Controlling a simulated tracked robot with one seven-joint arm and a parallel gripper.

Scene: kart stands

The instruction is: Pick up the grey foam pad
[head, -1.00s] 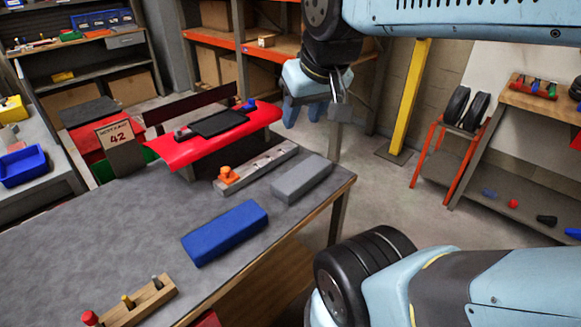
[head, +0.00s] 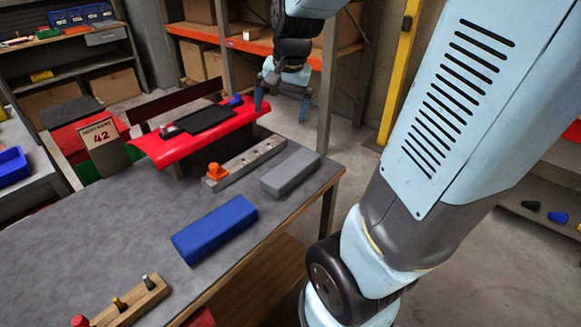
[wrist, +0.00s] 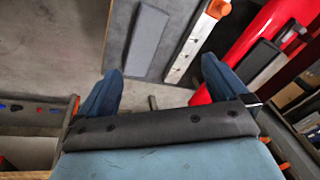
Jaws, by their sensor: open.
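The grey foam pad (head: 290,173) is a flat grey block lying on the grey workbench top, near its right edge. In the wrist view the pad (wrist: 148,40) shows ahead of the fingers, near the top middle. My gripper (head: 281,100) is in the air beyond the bench's far right corner, apart from the pad, with its fingers pointing down. In the wrist view its two blue fingers (wrist: 160,88) are spread wide with nothing between them.
A blue block (head: 214,229) lies left of the pad. A metal strip with an orange knob (head: 245,162) lies just behind it. A red kart panel (head: 205,132) stands beyond. A wooden peg block (head: 130,303) is at the near left. The yellow post (head: 400,75) stands to the right.

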